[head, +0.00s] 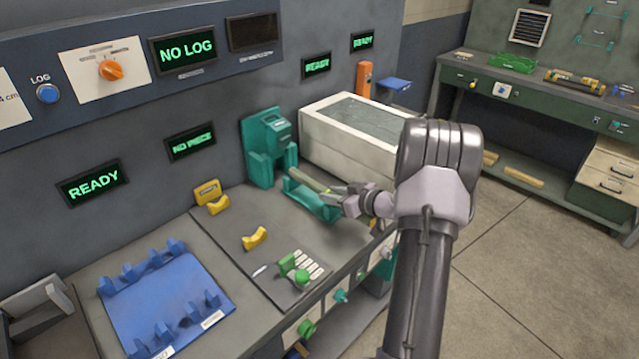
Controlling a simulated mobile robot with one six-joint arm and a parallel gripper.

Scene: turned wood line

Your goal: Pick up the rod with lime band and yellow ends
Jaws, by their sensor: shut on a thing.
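My gripper (341,199) is shut on a thin olive-tan rod (308,181), at the rod's near right end. The rod points up and left from the jaws toward the teal upright fixture (264,150). It lies over or just above the teal cradle (312,203); I cannot tell whether it touches it.
A white tank (318,147) stands just behind the gripper. Yellow supports (255,238) and a blue rack (165,300) with upright posts sit to the left on the bench. Screens read "NO LOG" (187,50) and "NO PIECE" (191,142). Open floor (520,270) lies at right.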

